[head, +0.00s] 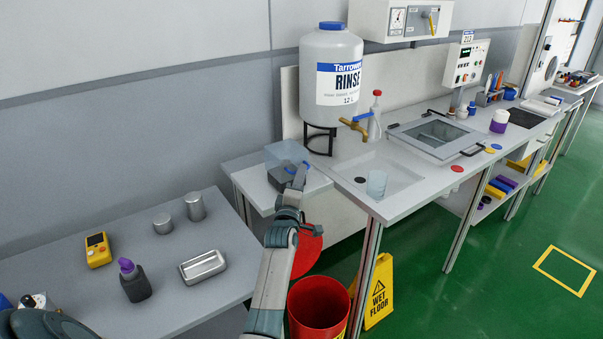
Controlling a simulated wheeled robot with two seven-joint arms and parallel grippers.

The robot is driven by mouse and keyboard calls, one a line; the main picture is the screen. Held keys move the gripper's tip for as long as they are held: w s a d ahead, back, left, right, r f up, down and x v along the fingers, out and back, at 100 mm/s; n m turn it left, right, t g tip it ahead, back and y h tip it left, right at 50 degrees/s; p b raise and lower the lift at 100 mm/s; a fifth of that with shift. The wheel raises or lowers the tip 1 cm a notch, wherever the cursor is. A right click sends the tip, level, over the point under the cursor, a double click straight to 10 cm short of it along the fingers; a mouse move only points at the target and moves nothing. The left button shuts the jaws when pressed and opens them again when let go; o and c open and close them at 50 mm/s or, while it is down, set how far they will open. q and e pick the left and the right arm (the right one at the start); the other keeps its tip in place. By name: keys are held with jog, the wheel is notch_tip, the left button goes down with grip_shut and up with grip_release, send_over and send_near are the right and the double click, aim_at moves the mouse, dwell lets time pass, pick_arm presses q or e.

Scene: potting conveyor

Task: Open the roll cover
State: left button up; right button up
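A small dark grey unit (283,179) sits on the low side table left of the sink. A translucent pale blue box-shaped part (285,151) shows just behind and above it; this looks like the roll cover, but I cannot tell for sure, nor whether it is open or shut. My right gripper is out of view.
A large rinse bottle (338,80) stands on a black stand right of the unit, with a brass tap (354,127). A red bin (318,308) and a yellow wet-floor sign (379,290) stand below. The left table carries a metal tray (203,267) and a dark bottle (134,284).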

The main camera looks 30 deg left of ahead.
pick_arm(q)
jog(key=shift+x, duration=0.8)
grip_shut()
dwell(1.0)
